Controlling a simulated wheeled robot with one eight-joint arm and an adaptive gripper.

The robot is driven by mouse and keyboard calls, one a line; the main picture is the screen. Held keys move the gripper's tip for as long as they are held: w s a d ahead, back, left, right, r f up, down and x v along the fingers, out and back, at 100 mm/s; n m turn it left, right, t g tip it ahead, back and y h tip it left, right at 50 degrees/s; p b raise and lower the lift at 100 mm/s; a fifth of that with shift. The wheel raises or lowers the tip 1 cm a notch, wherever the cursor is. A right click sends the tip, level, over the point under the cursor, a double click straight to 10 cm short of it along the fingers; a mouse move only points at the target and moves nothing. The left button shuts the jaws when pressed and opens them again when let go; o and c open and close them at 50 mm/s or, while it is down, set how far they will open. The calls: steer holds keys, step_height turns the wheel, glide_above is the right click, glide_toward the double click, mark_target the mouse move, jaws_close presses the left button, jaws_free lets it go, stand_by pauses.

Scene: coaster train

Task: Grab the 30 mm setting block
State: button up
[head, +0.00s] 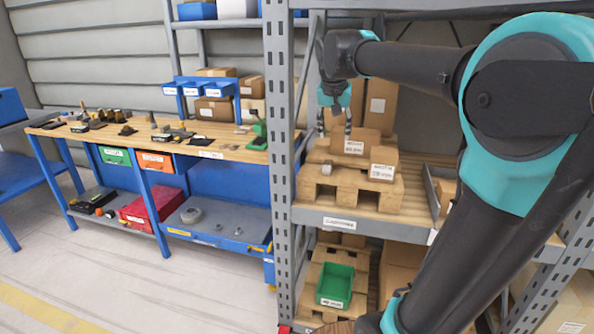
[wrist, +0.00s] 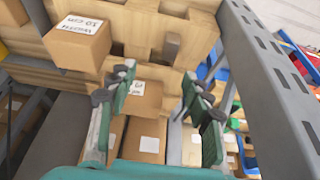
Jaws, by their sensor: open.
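My gripper (head: 335,122) hangs over the shelf pallet in the head view, fingers down. It is open and empty. In the wrist view its two green fingers (wrist: 158,80) stand well apart.
A second labelled carton (head: 383,170) stands at the pallet's right. The wooden pallet (head: 318,190) sits on a grey shelf whose upright post (head: 280,150) rises at the left. A workbench (head: 190,140) with tools stands further left. A green bin (head: 335,284) is below.

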steer(key=a, duration=0.1)
glide_toward(328, 163)
steer(key=x, duration=0.5)
steer(key=shift+d+f, duration=0.25)
steer(key=shift+d, duration=0.1)
steer(key=shift+w+a+x, duration=0.1)
steer(key=shift+a+x, duration=0.05)
steer(key=shift+x, duration=1.15)
steer(key=shift+w+a+x, duration=0.1)
steer(key=shift+a+x, duration=0.05)
steer(key=shift+x, duration=1.15)
steer(key=shift+r, duration=0.1)
steer(key=shift+c, duration=0.5)
jaws_close()
